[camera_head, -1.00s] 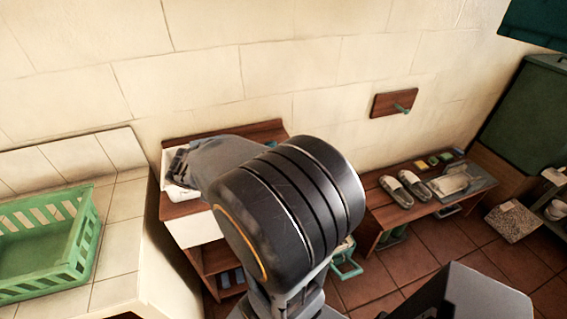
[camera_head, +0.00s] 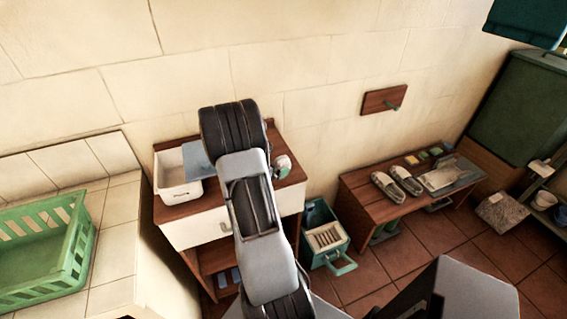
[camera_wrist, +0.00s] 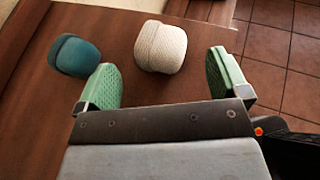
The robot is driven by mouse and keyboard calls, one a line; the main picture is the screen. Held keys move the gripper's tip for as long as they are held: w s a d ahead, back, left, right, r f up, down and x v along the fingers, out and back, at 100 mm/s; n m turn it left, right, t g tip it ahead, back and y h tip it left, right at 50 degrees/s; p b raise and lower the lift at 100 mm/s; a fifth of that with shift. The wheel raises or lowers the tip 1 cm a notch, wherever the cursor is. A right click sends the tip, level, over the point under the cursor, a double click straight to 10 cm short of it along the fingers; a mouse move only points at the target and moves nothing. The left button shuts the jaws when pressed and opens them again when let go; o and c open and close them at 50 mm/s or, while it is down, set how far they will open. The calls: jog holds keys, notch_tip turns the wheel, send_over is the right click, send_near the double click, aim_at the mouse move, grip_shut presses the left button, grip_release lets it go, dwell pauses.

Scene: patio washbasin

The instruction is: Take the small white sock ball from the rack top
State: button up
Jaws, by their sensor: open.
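The small white sock ball (camera_wrist: 161,47) lies on the brown wooden rack top (camera_wrist: 35,130) in the wrist view. A blue-teal sock ball (camera_wrist: 76,56) lies to its left, apart from it. My gripper (camera_wrist: 162,78) is open and empty, its green fingers spread. The white ball is ahead of the gap between them, nearer the left finger in the picture. In the head view the rack top (camera_head: 182,208) is partly covered by my arm. A small whitish shape (camera_head: 282,163) shows right of the arm; whether it is the white ball is unclear.
A white basin (camera_head: 178,192) stands on the rack's left, beside a blue-grey flat piece (camera_head: 198,160). A green crate (camera_head: 75,245) sits on the tiled counter at left. A teal bin (camera_head: 324,240) stands right of the rack, then a low bench (camera_head: 355,190) with slippers.

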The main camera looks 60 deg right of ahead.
aim_at(279, 164)
jog(key=shift+p+x, duration=0.5)
jog(key=shift+x, duration=1.6)
jog(key=shift+c, duration=0.4)
jog(key=c, duration=0.9)
